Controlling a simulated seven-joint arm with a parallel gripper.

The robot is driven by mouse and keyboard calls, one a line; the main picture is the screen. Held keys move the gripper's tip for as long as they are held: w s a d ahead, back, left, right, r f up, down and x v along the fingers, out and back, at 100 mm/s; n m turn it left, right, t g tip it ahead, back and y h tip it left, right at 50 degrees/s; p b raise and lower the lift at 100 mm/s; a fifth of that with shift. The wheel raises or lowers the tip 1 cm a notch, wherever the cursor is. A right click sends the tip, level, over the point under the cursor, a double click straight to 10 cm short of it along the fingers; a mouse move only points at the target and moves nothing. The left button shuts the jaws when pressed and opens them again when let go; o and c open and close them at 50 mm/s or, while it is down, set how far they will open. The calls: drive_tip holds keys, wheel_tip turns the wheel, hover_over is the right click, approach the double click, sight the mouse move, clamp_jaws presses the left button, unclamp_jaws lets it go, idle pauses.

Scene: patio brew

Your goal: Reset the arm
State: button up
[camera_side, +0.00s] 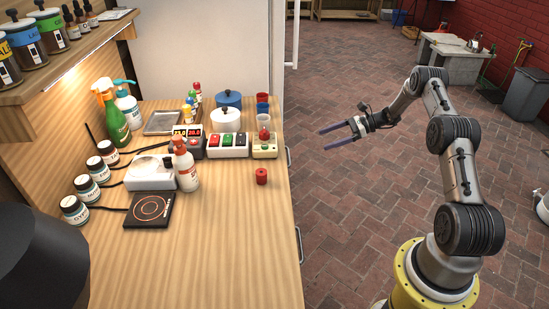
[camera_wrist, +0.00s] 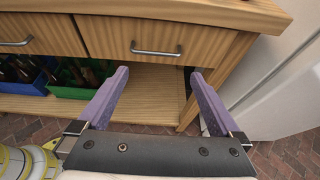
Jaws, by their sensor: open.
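My gripper (camera_side: 340,133) is held out over the brick patio, right of the wooden workbench (camera_side: 250,262) and clear of it in the side view. Its two purple fingers are spread apart with nothing between them. In the wrist view my gripper (camera_wrist: 160,86) is also open and empty, facing the front of the workbench with its drawers and lower shelf. My arm is bent, rising from its yellow base and reaching left.
A drawer handle (camera_wrist: 156,50) juts from the bench front. The patio floor (camera_side: 345,220) between bench and arm is clear.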

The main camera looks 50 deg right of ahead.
drive_tip(key=v, duration=0.5)
drive_tip(key=w+a+r+n+g, duration=0.1)
drive_tip(key=w+a+r+n, duration=0.15)
drive_tip(key=a+r, duration=0.35)
drive_tip(key=w+a+r+n+g, duration=0.15)
drive_tip(key=w+a+r, duration=0.25)
drive_tip(key=r, duration=0.4)
drive_tip(key=s+a+r+n+g, duration=0.1)
drive_tip(key=s+a+r+n, duration=0.25)
drive_tip(key=a+r, duration=0.45)
drive_tip(key=s+a+r+n+g, duration=0.2)
drive_tip(key=a+r+n, duration=0.2)
drive_tip(key=a+r, duration=0.45)
drive_tip(key=s+a+r+n+h, duration=0.2)
drive_tip(key=s+a+n+h, duration=0.35)
drive_tip(key=s+a, duration=0.85)
drive_tip(key=s+d+f+n+t+h, duration=0.1)
drive_tip(key=s+d+f+n+h, duration=0.1)
drive_tip(key=s, duration=0.5)
drive_tip(key=s+d+f+n+h, duration=0.2)
drive_tip(key=s+d+f+n, duration=0.3)
drive_tip(key=s+f+n, duration=0.1)
drive_tip(key=shift+s+n+t, duration=0.35)
drive_tip(key=shift+s+n, duration=0.2)
drive_tip(key=shift+n, duration=0.45)
